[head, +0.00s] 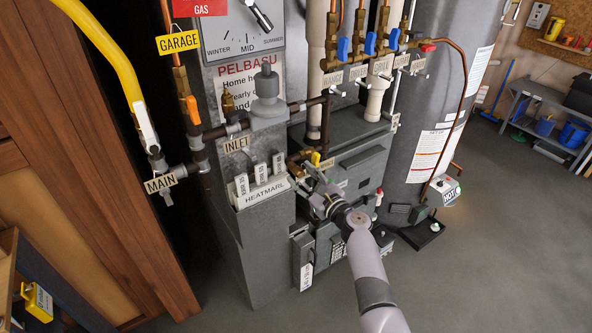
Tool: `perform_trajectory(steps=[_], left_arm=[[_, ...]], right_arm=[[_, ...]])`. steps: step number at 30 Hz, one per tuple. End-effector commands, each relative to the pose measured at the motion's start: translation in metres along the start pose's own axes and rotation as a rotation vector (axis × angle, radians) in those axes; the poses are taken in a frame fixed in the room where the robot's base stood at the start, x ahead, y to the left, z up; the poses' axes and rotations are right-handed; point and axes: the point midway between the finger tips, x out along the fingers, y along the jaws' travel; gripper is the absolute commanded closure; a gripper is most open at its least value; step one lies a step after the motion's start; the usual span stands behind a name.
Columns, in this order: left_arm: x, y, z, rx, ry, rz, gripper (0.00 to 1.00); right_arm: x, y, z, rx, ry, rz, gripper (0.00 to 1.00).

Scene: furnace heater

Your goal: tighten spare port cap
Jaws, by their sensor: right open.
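My right gripper (311,176) reaches up from the bottom right, in front of the furnace (362,172). It is open, and its fingers are close to the brass fittings (294,163) at the end of a dark pipe. I cannot tell whether they touch. A small yellow part (316,158) shows just above the fingers. The spare port cap cannot be made out for certain; it may be among these fittings or hidden by the gripper. My left gripper is out of view.
A yellow gas pipe (112,52) runs at upper left. A tall grey tank (432,110) stands right. The floor (500,250) at right is clear.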

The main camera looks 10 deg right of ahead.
Motion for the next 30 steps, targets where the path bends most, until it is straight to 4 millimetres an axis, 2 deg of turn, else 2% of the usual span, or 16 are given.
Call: perform_trajectory(steps=[5, 8, 21, 25, 30], left_arm=[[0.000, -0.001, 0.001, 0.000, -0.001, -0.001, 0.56], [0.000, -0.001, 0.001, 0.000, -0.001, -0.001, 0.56], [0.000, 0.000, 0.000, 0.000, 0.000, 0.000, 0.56], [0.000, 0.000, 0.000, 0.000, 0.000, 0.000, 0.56], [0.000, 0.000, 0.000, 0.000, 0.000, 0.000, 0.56]], right_arm=[[-0.007, -0.001, 0.000, -0.002, -0.001, -0.001, 0.56], [-0.020, 0.000, -0.001, -0.002, 0.000, -0.001, 0.56], [-0.101, 0.000, -0.002, -0.001, 0.003, -0.001, 0.56], [-0.114, 0.000, -0.001, 0.001, 0.002, 0.000, 0.56], [-0.120, 0.000, -0.001, 0.000, 0.001, 0.000, 0.56]])
